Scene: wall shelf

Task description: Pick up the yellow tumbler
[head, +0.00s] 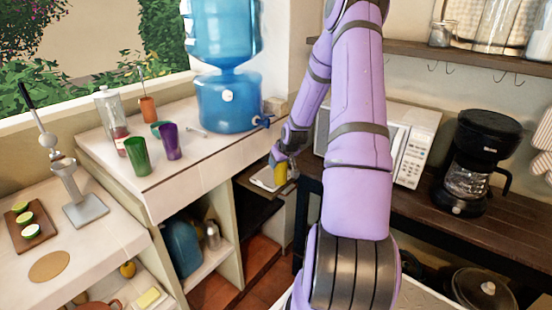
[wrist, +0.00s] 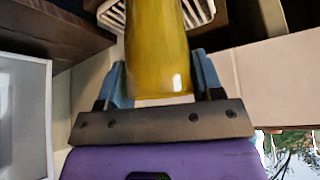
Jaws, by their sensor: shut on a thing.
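The yellow tumbler (head: 280,174) is in my gripper (head: 282,160), in front of the counter's right end in the head view. In the wrist view the yellow tumbler (wrist: 157,50) stands between the two blue fingers of my gripper (wrist: 160,82), one on each side. My gripper is shut on it. In the head view the tumbler is small and partly covered by my gripper. It shows just above or in front of a white slatted thing (head: 266,179); I cannot tell whether it touches this.
A green tumbler (head: 137,157) and a purple tumbler (head: 170,142) stand on the left counter near a blue water dispenser (head: 228,100). A microwave (head: 408,150) and a black coffee maker (head: 474,160) stand on the dark counter at right. A shelf (head: 430,50) runs above.

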